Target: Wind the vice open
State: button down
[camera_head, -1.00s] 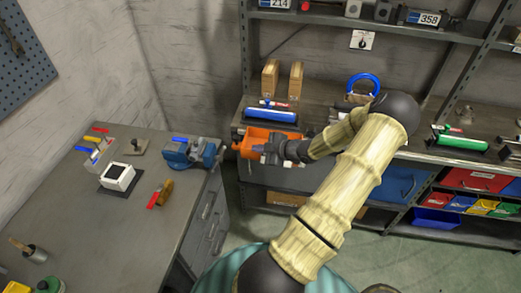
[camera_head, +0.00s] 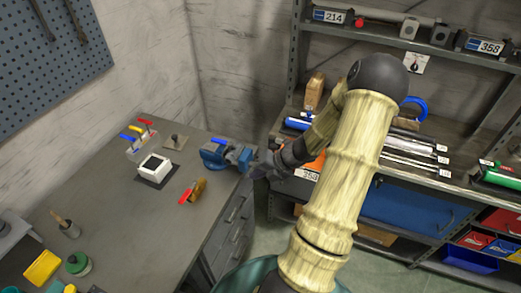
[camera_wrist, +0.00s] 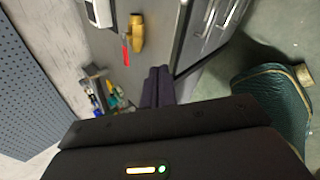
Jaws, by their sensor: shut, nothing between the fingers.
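The blue vice (camera_head: 216,156) sits on the right edge of the grey workbench (camera_head: 135,235) in the head view. Its grey front part (camera_head: 238,157) faces my arm. My gripper (camera_head: 256,170) is just right of the vice's front end in the picture; I cannot tell whether they touch. The vice's handle is not clear behind the gripper. In the wrist view, my gripper's dark fingers (camera_wrist: 158,86) are together with nothing between them. I cannot make out the vice in the wrist view.
A yellow-brown tool with a red end (camera_head: 194,191) and a white box (camera_head: 155,169) lie on the bench, also holding a yellow tray (camera_head: 42,267). An orange object (camera_head: 312,166) is partly hidden behind my arm by the shelves. Grey drawers (camera_head: 232,222) are below the bench edge.

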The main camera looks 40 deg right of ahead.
jog(key=s+a+r+m+g+h, duration=0.1)
jog(key=a+r+m, duration=0.3)
jog(key=m, duration=0.5)
jog(key=s+a+r+m+g+h, duration=0.1)
jog(key=s+a+r+m+h, duration=0.2)
jog(key=a+m, duration=0.5)
jog(key=s+a+r+m+g+h, duration=0.1)
jog(key=s+a+r+m, duration=0.3)
jog(key=m, duration=0.7)
jog(key=a+r, duration=0.2)
jog(key=a, duration=0.1)
jog(key=shift+s+m+g+h, duration=0.25)
jog(key=shift+m+g+h, duration=0.15)
jog(key=shift+a, duration=0.1)
